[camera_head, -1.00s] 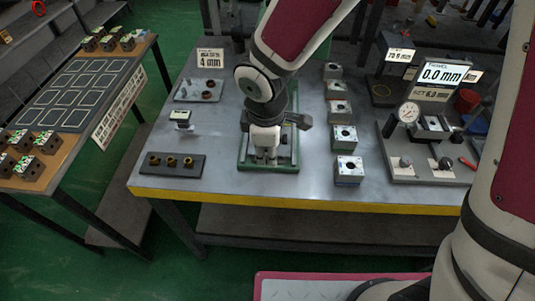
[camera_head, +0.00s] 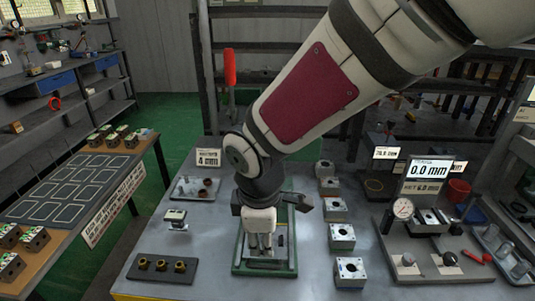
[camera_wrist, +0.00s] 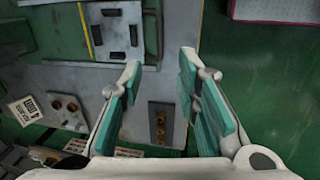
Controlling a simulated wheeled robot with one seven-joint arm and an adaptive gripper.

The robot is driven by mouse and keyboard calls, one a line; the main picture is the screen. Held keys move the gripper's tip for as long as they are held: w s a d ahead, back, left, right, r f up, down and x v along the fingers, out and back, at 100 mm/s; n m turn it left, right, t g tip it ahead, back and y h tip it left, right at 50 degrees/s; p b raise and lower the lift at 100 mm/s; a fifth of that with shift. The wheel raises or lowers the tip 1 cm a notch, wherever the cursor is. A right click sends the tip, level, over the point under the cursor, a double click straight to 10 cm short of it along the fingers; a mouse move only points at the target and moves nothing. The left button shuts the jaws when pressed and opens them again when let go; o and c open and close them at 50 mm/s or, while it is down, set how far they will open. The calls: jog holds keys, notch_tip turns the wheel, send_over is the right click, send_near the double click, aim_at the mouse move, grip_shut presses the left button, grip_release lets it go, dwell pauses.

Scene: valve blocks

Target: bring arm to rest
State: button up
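My gripper (camera_head: 262,240) points down at the middle of the workbench, in front of or over a green-framed fixture (camera_head: 238,257). In the wrist view my gripper (camera_wrist: 160,72) has its two teal-padded fingers spread wide with nothing between them. The fixture's grey plate with dark slots (camera_wrist: 115,32) shows there at the upper left. My arm comes down from the upper right of the head view. The height of my fingertips above the fixture is hard to tell.
A column of valve blocks (camera_head: 342,236) stands right of my gripper. A dial-gauge station (camera_head: 403,208) with displays is farther right. A dark tray of brass fittings (camera_head: 162,266) and a small stand (camera_head: 176,220) are at left. A side table (camera_head: 60,205) holds more blocks.

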jog(key=s+d+r+m, duration=0.2)
jog(key=d+r+m, duration=0.3)
jog(key=d+r, duration=0.25)
jog(key=s+d+r+m+t+p, duration=0.1)
jog(key=s+d+r+m, duration=0.2)
jog(key=s+d+m, duration=0.3)
jog(key=s+d+r+m+t+p, duration=0.1)
jog(key=s+d+r+m, duration=0.3)
jog(key=s+d+m, duration=0.2)
jog(key=shift+s+d+r, duration=0.3)
jog(key=shift+s+d, duration=0.4)
jog(key=shift+d, duration=0.1)
